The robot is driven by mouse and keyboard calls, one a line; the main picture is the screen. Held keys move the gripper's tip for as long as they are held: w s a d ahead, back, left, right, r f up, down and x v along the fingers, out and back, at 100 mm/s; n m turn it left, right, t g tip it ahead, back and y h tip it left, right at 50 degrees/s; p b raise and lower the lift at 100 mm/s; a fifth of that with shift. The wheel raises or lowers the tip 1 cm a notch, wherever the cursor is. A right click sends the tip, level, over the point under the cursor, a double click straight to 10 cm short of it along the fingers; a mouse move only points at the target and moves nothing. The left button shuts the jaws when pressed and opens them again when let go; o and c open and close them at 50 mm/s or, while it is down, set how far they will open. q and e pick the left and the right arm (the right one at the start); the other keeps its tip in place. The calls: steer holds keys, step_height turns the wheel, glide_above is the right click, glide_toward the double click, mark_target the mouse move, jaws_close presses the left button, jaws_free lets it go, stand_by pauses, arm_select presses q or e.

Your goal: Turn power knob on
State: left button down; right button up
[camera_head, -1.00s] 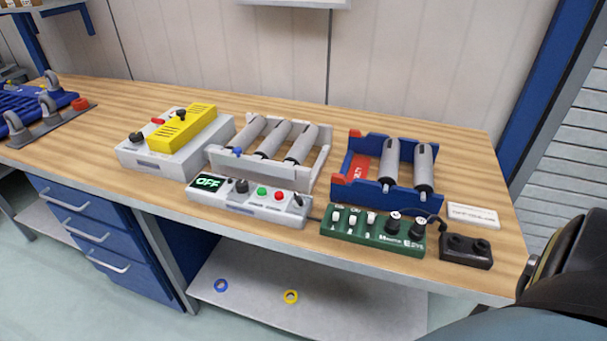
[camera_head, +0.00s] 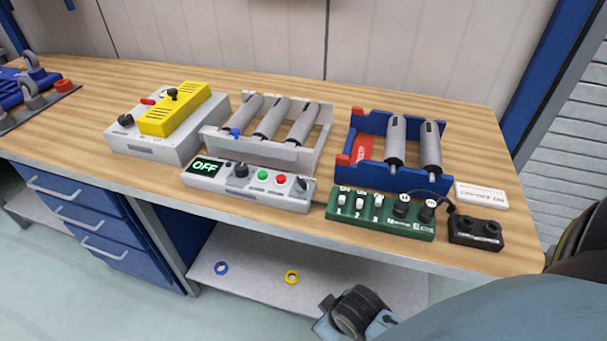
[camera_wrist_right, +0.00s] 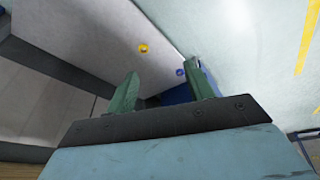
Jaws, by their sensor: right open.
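A light grey control box (camera_head: 230,190) stands near the table's front edge. Its lit display (camera_head: 206,166) reads OFF. Beside the display are a black knob (camera_head: 241,170), a green button, a red button and a dark switch or knob (camera_head: 303,184) at the right end. I cannot tell which of these is the power knob. My right gripper (camera_wrist_right: 161,83) is open and empty in the right wrist view, with two green fingers spread apart. In the head view my right arm comes in from the lower right, below and right of the box, clear of it. My left gripper is not in view.
A green box (camera_head: 380,226) with switches and knobs and a black block (camera_head: 475,235) stand to the right. Behind are a blue rack (camera_head: 372,178), a grey rack (camera_head: 285,157) and a yellow-topped box (camera_head: 150,147). Yellow (camera_head: 292,277) and blue (camera_head: 221,268) rings lie on the lower shelf.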

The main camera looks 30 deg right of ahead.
steer(key=w+a+r+n+t+y, duration=0.1)
steer(key=w+r+n+t, duration=0.4)
steer(key=w+r, duration=0.7)
steer(key=w+a+r+n+t, duration=0.1)
steer(key=w+r+n+t, duration=0.5)
steer(key=r, duration=1)
steer(key=w+a+r+n+g+y, duration=0.1)
steer(key=w+a+r+n+y, duration=0.2)
steer(key=a+r+n+y, duration=0.45)
steer(key=w+a+r+n+g+y, duration=0.1)
steer(key=w+a+r+n+y, duration=0.3)
steer(key=n+y, duration=0.8)
steer(key=n+g+h, duration=1.2)
steer(key=n+h, duration=0.4)
steer(key=n, duration=0.4)
glide_toward(301, 180)
steer(key=x, duration=0.7)
steer(key=shift+f, duration=0.15)
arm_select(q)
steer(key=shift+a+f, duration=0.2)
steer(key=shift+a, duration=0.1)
arm_select(e)
steer(key=shift+w+a+f, duration=0.1)
steer(key=shift+a+f, duration=0.15)
steer(key=shift+f, duration=0.35)
